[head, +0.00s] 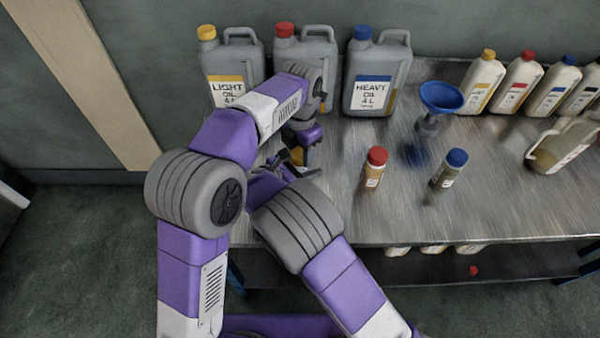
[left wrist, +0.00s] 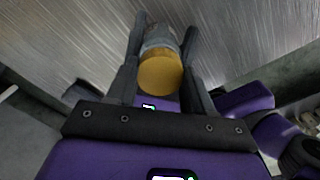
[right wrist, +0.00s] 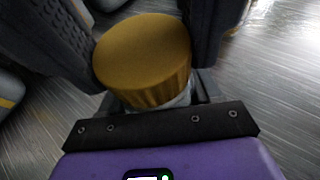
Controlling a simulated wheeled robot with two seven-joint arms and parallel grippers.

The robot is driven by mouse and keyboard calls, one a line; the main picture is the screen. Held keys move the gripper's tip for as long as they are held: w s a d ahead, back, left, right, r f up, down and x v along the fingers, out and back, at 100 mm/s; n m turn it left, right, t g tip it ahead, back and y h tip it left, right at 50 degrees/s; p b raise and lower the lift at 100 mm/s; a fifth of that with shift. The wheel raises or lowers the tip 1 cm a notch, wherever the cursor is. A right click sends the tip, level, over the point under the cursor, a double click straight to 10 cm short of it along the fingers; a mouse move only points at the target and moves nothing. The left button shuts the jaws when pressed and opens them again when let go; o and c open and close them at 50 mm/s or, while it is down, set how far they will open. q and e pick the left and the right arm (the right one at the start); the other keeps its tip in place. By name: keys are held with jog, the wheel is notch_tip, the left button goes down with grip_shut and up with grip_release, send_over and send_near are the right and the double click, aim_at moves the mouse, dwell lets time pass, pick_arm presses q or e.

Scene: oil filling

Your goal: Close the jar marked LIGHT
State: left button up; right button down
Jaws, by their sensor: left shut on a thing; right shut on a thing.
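A small jar with a yellow cap (head: 297,156) is between my two grippers at the left part of the bench, mostly hidden in the head view. My left gripper (head: 301,150) is shut on the jar; in the left wrist view the clear jar body (left wrist: 160,38) sits between the fingers with the yellow cap (left wrist: 160,74) nearer the camera. My right gripper (head: 283,166) is shut on the yellow cap, which fills the space between its fingers in the right wrist view (right wrist: 143,55). The cap sits on the jar. The label is not visible, and I cannot tell how tight the cap is.
Jars with a red cap (head: 375,168) and a blue cap (head: 450,168) stand on the bench (head: 400,215). A blue funnel (head: 441,97) stands behind them. LIGHT (head: 231,88) and HEAVY (head: 376,95) oil canisters flank a red-capped one. Bottles and a jug (head: 560,147) are at right.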

pick_arm(q)
jog(key=m, duration=0.6)
jog(key=o, duration=1.2)
jog(key=shift+c, duration=0.2)
jog(key=shift+r, duration=2.25)
jog(key=shift+c, duration=0.3)
